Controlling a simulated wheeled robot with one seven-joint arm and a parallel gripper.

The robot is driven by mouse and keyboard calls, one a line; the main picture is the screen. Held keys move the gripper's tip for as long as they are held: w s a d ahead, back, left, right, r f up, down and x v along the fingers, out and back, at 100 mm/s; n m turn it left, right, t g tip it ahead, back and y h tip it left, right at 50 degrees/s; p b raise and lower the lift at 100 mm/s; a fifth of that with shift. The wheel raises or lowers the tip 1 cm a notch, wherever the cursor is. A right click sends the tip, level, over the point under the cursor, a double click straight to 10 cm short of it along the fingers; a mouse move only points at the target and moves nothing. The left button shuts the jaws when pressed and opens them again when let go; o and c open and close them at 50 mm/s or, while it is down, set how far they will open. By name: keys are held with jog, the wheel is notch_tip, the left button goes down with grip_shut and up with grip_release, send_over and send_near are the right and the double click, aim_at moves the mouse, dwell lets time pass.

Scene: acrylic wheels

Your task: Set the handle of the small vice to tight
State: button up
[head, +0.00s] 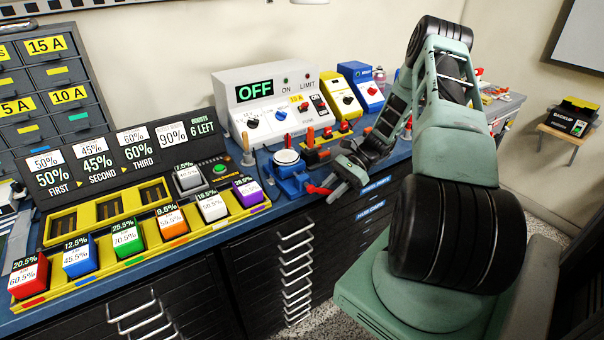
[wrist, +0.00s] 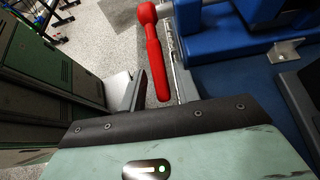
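The small blue vice (head: 290,172) stands at the front edge of the blue bench top, with a round pale top. Its red handle (head: 318,189) sticks out to the right, towards my gripper (head: 337,190). In the wrist view the red handle (wrist: 156,65) has a round knob at its upper end, and its bar lies between my two fingers (wrist: 160,85). The fingers stand apart, with a narrow gap beside the bar; I see no clear grip on it. The blue vice body (wrist: 215,45) is to the right of the handle in the wrist view.
A yellow rack (head: 150,245) with coloured blocks lies left of the vice. A white control box (head: 262,105) showing OFF stands behind it. A wooden-handled tool (head: 246,150) stands close by on the left. Black drawers (head: 270,265) with metal pulls lie below the bench edge.

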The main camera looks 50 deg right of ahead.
aim_at(326, 189)
jog(key=r+h+p, duration=0.2)
jog(key=shift+d+r+g+h, duration=0.3)
jog(key=shift+d+r, duration=0.05)
jog(key=shift+r, duration=0.05)
jog(key=r+h+p, duration=0.2)
jog(key=h, duration=0.1)
jog(key=shift+g, duration=0.4)
jog(key=h+p, duration=0.1)
jog(key=r+h+p, duration=0.2)
jog(key=shift+a+g+h, duration=0.25)
jog(key=shift+g+h, duration=0.15)
jog(key=h+p, duration=0.1)
jog(key=r+h+p, duration=0.1)
jog(key=p, duration=0.1)
jog(key=shift+w+a+r+g, duration=0.1)
jog(key=shift+a+g, duration=0.2)
jog(key=shift+a, duration=0.05)
notch_tip(326, 189, up, 17)
jog(key=b, duration=0.2)
jog(key=a+f+n+b, duration=0.2)
jog(key=a+n+b, duration=0.3)
jog(key=a+n, duration=0.6)
jog(key=shift+w+a+f+y, duration=0.25)
jog(key=shift+w+a+y, duration=0.15)
jog(key=shift+a, duration=5.15)
